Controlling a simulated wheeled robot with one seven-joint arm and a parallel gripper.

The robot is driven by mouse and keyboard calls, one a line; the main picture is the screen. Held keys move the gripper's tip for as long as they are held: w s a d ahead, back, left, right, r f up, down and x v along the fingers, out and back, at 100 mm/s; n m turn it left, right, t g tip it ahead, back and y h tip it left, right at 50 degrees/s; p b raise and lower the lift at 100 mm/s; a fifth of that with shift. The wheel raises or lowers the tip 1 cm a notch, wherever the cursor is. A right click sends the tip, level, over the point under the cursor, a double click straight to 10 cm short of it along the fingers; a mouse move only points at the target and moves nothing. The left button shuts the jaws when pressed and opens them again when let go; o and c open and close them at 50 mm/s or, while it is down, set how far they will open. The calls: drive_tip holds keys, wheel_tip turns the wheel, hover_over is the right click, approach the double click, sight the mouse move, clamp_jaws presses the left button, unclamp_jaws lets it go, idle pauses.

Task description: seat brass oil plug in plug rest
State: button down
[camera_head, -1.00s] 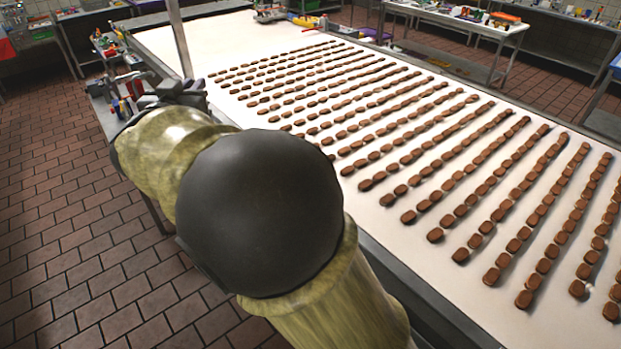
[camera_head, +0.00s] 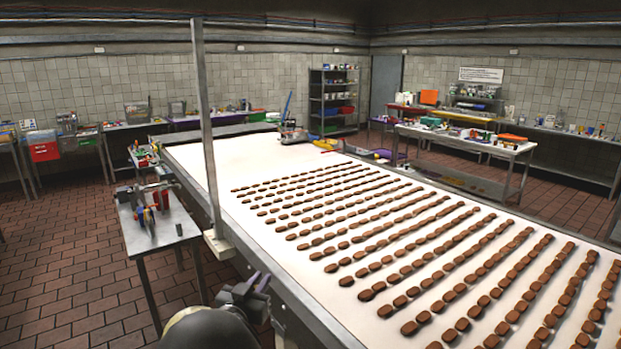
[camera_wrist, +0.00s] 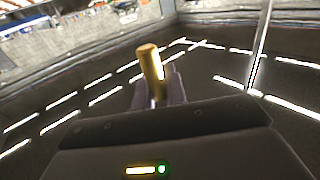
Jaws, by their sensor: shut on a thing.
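The brass oil plug (camera_wrist: 151,66) is a gold cylinder in the wrist view, gripped between the two fingers of my gripper (camera_wrist: 158,93). It stands out beyond the fingertips, tilted slightly. In the head view my gripper (camera_head: 256,284) is at the bottom, beside the near left edge of the conveyor; the plug cannot be made out there. I cannot pick out the plug rest for certain in either view.
A long white conveyor (camera_head: 215,163) with rows of brown biscuits fills the right. A grey post (camera_head: 206,120) rises at its left edge, beyond my gripper. A small metal table (camera_head: 150,240) holding tools stands left of it. Red tiled floor lies open at left.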

drive_tip(key=s+d+f+n+y, duration=0.1)
drive_tip(key=d+f, duration=0.6)
drive_tip(key=f, duration=0.4)
drive_tip(key=s+d+f+y, duration=0.1)
drive_tip(key=s+d+f, duration=0.1)
drive_tip(key=d+f, duration=0.7)
drive_tip(key=s+d+f+n+y, duration=0.1)
drive_tip(key=s+d+f, duration=0.3)
drive_tip(key=f, duration=0.3)
drive_tip(key=s+d+f+n+y+b, duration=0.1)
drive_tip(key=s+d+f+y, duration=0.1)
drive_tip(key=s+d+f, duration=0.3)
wheel_tip(320, 180, down, 3)
drive_tip(key=shift+d+f+n+t+y, duration=0.2)
drive_tip(key=shift+d+n+t+y, duration=0.15)
drive_tip(key=shift+d, duration=0.75)
